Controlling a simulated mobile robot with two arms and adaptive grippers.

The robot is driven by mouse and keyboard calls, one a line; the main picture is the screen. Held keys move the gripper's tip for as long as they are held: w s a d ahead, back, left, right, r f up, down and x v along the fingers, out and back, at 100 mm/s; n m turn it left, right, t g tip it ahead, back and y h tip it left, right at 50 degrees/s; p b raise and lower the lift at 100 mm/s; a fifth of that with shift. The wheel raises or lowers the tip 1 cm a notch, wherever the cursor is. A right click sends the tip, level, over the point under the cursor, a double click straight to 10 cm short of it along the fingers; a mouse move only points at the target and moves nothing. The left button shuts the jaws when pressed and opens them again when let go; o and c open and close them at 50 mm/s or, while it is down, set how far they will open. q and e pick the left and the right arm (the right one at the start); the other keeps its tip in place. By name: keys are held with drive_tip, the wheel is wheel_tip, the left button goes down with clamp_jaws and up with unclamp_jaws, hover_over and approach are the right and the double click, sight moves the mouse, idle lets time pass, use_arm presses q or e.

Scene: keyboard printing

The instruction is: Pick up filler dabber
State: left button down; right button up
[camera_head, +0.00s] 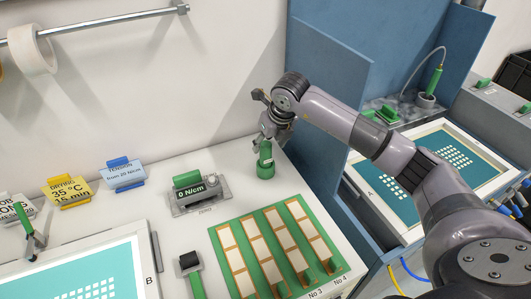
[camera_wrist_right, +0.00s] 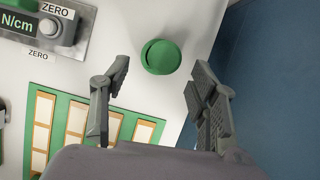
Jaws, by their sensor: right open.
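A small green cylinder, which I take to be the filler dabber (camera_head: 265,160), stands upright on the white table near the wall. In the right wrist view its round green top (camera_wrist_right: 162,57) shows ahead of the fingers, roughly midway between them. My right gripper (camera_head: 268,136) is open and empty, pointing down just above the dabber. In the wrist view its two grey fingers (camera_wrist_right: 161,82) are spread wide, with space on both sides of the dabber. Contact cannot be seen. My left gripper is not in view.
A tension meter (camera_head: 199,193) stands left of the dabber. A green tray with tan strips (camera_head: 271,248) lies in front. A black-and-green tool (camera_head: 189,263) lies left of the tray. Blue panels (camera_head: 325,67) rise to the right; the wall is close behind.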

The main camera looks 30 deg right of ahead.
sight(265, 154)
drive_tip(key=shift+x, duration=1.1)
drive_tip(key=shift+w+f+p, duration=0.1)
drive_tip(key=shift+f+p, duration=0.3)
drive_tip(key=shift+p, duration=0.1)
drive_tip(key=p+x, duration=0.1)
drive_tip(key=x, duration=0.2)
drive_tip(key=shift+d+f+p, duration=0.15)
drive_tip(key=shift+f+p, duration=0.15)
drive_tip(key=shift+p, duration=0.1)
drive_tip(key=shift+w+f, duration=0.25)
drive_tip(key=shift+f, duration=0.3)
drive_tip(key=shift+c, duration=0.5)
drive_tip(key=c, duration=1.2)
drive_tip(key=shift+r, duration=0.1)
